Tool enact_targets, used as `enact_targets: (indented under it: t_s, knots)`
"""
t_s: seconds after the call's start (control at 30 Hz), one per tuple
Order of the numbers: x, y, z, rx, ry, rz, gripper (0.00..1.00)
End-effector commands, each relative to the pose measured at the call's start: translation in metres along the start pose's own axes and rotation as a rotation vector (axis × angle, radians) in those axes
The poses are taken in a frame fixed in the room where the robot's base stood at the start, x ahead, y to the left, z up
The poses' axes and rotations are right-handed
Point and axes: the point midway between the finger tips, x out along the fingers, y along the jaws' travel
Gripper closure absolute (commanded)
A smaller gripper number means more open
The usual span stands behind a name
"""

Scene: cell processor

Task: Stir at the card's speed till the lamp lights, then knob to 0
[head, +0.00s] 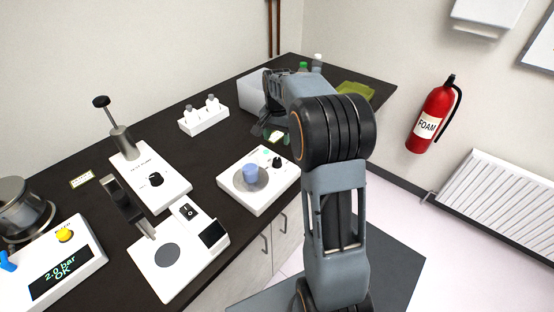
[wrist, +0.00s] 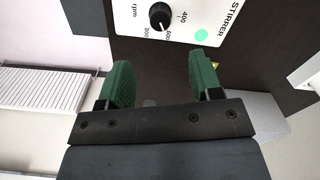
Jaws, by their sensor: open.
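The stirrer (head: 232,190) is a white box at the bench's front edge, with a blue vessel (head: 251,173) on its round grey plate. Its black knob (head: 277,162) also shows in the wrist view (wrist: 161,16), among rpm marks. The white pointer is towards the lower edge of the knob; I cannot read its exact setting. A mint-green round lamp (wrist: 201,35) beside the knob looks lit. My gripper (wrist: 158,82) is open and empty, its green pads apart from the knob. In the head view my gripper (head: 275,137) is just behind the stirrer.
A small pale card (head: 82,180) lies on the left, its text unreadable. A device with a black knob (head: 155,179), a white scale-like unit (head: 190,262) and a "2.0 bar OK" panel (head: 55,272) stand left. A white rack (head: 203,119) stands behind.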

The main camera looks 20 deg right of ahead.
Motion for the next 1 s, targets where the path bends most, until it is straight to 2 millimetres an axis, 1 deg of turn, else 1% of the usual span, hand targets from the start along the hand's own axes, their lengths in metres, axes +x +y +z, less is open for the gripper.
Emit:
enact_targets:
  t_s: [0.1,0.3,0.5,0.6,0.73,1.0]
  knots:
    - [0.024,0.000,0.001,-0.002,-0.004,0.003,0.41]
    - [0.061,0.000,0.001,-0.003,-0.003,0.002,0.41]
    - [0.089,0.000,0.000,-0.003,-0.002,0.001,0.41]
    - [0.099,0.000,0.000,-0.003,-0.001,0.001,0.41]
    - [0.106,0.000,0.000,-0.003,0.000,0.000,0.41]
    - [0.109,0.000,0.000,-0.003,0.000,0.000,0.41]
